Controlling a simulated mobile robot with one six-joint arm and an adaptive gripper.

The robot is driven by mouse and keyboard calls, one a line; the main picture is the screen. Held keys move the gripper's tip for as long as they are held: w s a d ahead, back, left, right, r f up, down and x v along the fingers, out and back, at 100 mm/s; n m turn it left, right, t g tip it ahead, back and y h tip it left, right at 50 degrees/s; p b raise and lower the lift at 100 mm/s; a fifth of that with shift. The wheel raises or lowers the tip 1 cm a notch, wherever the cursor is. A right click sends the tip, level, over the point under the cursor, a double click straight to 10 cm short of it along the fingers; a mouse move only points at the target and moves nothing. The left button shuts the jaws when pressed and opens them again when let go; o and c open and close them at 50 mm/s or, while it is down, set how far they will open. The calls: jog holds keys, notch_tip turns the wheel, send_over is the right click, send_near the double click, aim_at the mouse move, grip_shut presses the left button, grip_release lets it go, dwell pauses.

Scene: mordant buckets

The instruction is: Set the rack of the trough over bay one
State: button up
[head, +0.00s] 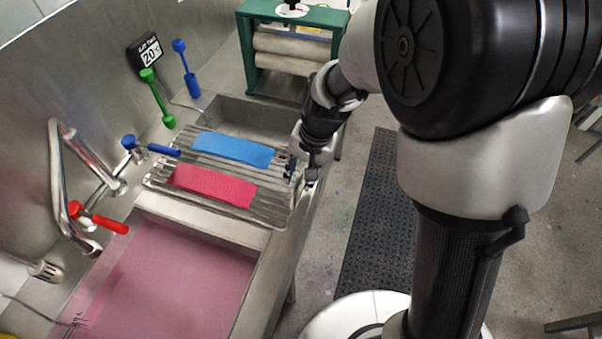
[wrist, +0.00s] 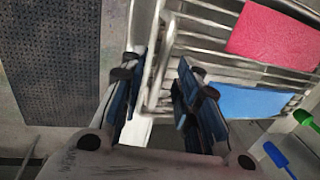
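The rack (head: 272,203) is a grey metal wire grid lying across the middle of the steel trough (head: 262,238). A blue cloth (head: 233,150) and a pink cloth (head: 213,186) lie flat on it. My gripper (head: 305,172) is at the rack's right end, by the trough's outer rim. In the wrist view, my gripper (wrist: 161,66) has its fingers apart, with the rack's end bars (wrist: 157,50) between and just beyond them. I cannot tell whether either finger touches the bars. No bay number is readable.
Pink liquid (head: 175,275) fills the near bay; a grey bay (head: 240,118) lies beyond the rack. A tap with a red handle (head: 103,220), a blue-handled valve (head: 152,148) and a 20-degree display (head: 150,52) line the wall side. A green roller frame (head: 290,50) stands at the far end.

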jog(key=shift+c, duration=0.2)
grip_shut()
dwell(0.6)
